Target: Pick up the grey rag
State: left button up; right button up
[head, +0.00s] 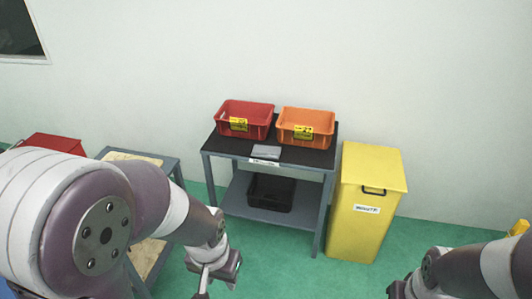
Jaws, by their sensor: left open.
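A small flat grey thing, which looks like the folded grey rag (266,152), lies on the black top of the table (225,146), near its front edge and below the gap between two crates. My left gripper (218,279) is open, low in front of the table's left side and well apart from the rag. Nothing shows between its fingers. My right gripper (399,289) shows only in part at the bottom edge, right of the yellow bin; its fingers are cut off.
A red crate (257,110) and an orange crate (316,121) stand behind the rag. A black crate (270,193) sits on the lower shelf. A yellow bin (364,215) stands close on the right. Another table (171,165) and a red container (55,142) are at left.

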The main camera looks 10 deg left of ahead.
aim_at(268, 152)
jog(key=i+u, duration=0.1)
jog(key=i, duration=1.05)
jog(key=i+l, duration=0.2)
jog(key=i, duration=1)
jog(key=j+u, duration=0.05)
